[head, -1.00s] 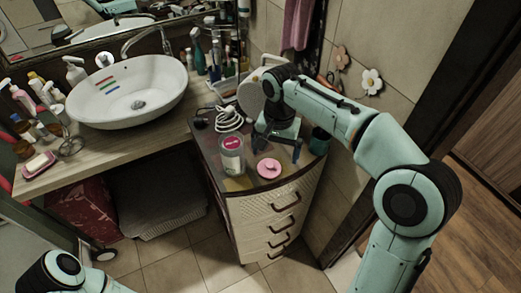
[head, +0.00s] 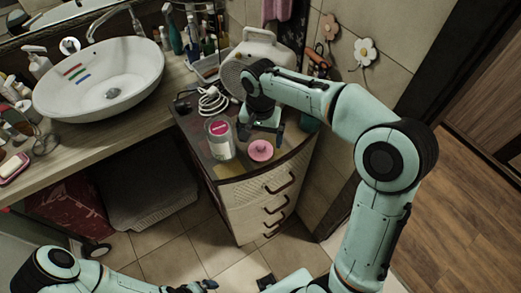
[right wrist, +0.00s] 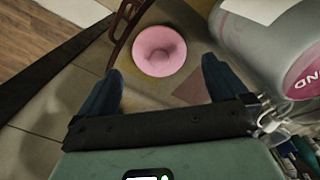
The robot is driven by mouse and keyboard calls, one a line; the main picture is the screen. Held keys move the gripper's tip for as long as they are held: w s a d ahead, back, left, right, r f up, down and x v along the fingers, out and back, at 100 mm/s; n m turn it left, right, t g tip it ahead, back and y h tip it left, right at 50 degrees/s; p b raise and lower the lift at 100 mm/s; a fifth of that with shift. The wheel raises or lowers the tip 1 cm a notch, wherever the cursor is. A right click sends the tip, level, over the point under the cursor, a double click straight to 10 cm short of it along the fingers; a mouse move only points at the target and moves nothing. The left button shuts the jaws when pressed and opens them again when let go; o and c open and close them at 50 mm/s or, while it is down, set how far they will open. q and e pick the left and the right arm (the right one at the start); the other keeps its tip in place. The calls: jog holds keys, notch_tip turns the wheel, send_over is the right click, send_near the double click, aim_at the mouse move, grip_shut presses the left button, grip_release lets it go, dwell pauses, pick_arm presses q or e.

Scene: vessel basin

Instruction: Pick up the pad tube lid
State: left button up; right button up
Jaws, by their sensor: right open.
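The pink pad tube lid (head: 260,151) lies on top of the small drawer cabinet, near its front edge. It is round with a raised knob, and it also shows in the right wrist view (right wrist: 160,50). The clear pad tube (head: 221,140) with a pink label stands just left of it. My right gripper (head: 260,137) is open and empty, just behind and above the lid. In the right wrist view its two fingers (right wrist: 162,76) are apart, with the lid beyond the gap between them. My left gripper (head: 200,286) shows only in part at the bottom edge.
The drawer cabinet (head: 245,184) also bears a coiled white cable (head: 212,101) and a pale rounded appliance (head: 255,52) at the back. The counter with the white basin (head: 100,82) is at the left. The tiled floor in front of the cabinet is mostly clear.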

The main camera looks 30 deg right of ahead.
aim_at(261, 147)
notch_tip(261, 147, down, 4)
jog(key=c, duration=0.9)
jog(key=shift+r, duration=0.1)
jog(key=shift+c, duration=0.2)
